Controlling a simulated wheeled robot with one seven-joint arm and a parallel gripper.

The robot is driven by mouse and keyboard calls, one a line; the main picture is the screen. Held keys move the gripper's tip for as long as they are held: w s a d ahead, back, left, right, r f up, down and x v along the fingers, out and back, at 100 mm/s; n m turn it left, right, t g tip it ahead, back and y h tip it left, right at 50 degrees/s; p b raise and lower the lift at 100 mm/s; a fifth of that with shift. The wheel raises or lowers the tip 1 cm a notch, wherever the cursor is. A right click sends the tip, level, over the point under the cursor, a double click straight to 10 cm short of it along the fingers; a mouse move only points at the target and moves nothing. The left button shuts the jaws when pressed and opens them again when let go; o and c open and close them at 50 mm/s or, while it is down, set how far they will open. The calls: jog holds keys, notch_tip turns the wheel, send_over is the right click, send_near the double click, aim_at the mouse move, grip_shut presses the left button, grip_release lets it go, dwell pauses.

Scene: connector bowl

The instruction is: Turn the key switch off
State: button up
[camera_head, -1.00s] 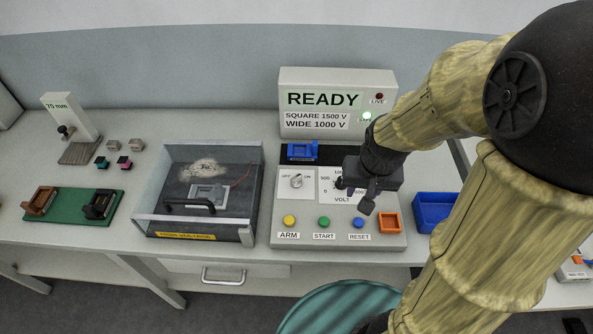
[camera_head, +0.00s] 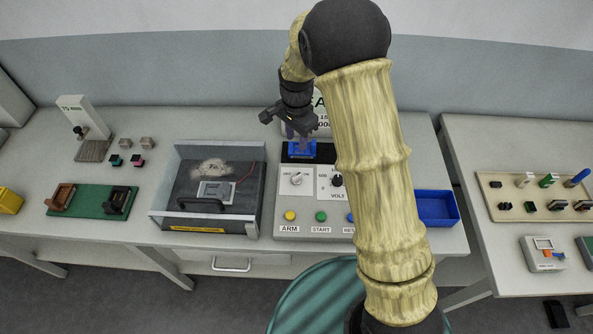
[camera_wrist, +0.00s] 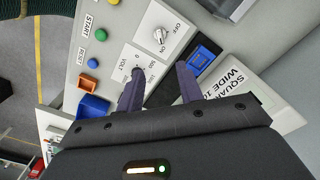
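The key switch (camera_head: 296,180) is a small pale knob on a white plate marked OFF and ON, at the upper left of the grey control panel (camera_head: 262,222). It also shows at the top of the wrist view (camera_wrist: 159,36), with nothing touching it. Its exact angle is too small to read surely. My gripper (camera_head: 297,130) is above the back of the panel, over the blue connector part (camera_head: 302,150). In the wrist view its two dark fingers (camera_wrist: 160,88) are wide apart with nothing between them, and the switch lies beyond them.
The black VOLT knob (camera_head: 337,180) sits right of the switch; yellow ARM (camera_head: 290,216) and green START (camera_head: 321,216) buttons are in front. A clear-walled test box (camera_head: 160,205) stands left, a blue bin (camera_head: 436,208) right. My arm hides part of the panel and display.

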aim_at(296, 175)
jog(key=shift+f, duration=0.1)
notch_tip(296, 175, down, 17)
jog(key=p, duration=0.5)
jog(key=shift+f+p, duration=0.15)
jog(key=shift+p, duration=0.2)
grip_shut()
